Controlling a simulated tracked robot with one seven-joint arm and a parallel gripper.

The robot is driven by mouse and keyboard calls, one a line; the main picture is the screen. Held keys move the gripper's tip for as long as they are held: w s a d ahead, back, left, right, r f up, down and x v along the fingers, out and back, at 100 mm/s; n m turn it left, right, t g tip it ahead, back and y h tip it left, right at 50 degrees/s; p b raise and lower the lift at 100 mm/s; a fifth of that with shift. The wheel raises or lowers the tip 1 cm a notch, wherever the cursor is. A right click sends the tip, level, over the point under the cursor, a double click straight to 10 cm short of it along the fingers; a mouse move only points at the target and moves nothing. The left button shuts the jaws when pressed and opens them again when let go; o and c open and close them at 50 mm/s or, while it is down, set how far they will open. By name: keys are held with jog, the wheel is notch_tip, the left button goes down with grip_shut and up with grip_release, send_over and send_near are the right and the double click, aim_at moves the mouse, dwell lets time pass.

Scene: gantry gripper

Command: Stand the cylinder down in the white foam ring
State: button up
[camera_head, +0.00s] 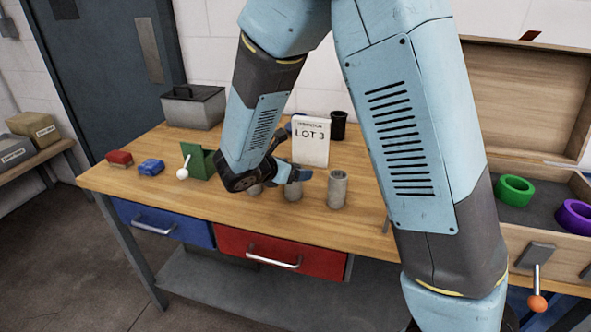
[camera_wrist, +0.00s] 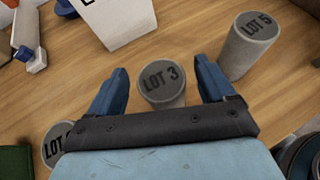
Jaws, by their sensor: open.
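A grey cylinder marked LOT 3 (camera_wrist: 163,84) stands upright on the wooden bench, between the two blue fingers of my open gripper (camera_wrist: 161,68) in the wrist view. Both fingers look clear of its sides. In the head view my gripper (camera_head: 288,172) is low over the row of cylinders and partly hides this cylinder (camera_head: 293,193). A cylinder marked LOT 5 (camera_wrist: 248,47) stands to its right, also in the head view (camera_head: 337,190). A third cylinder (camera_wrist: 58,143) is at the lower left, its number partly hidden. I see no white foam ring.
A white card reading LOT 3 (camera_head: 312,142) stands behind the cylinders, with a black cup (camera_head: 338,125) beyond it. A green block with a white-knobbed lever (camera_head: 198,163) is at left. An open wooden case holds a green ring (camera_head: 514,190) and a purple ring (camera_head: 575,215) at right.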

jog(key=v, duration=1.3)
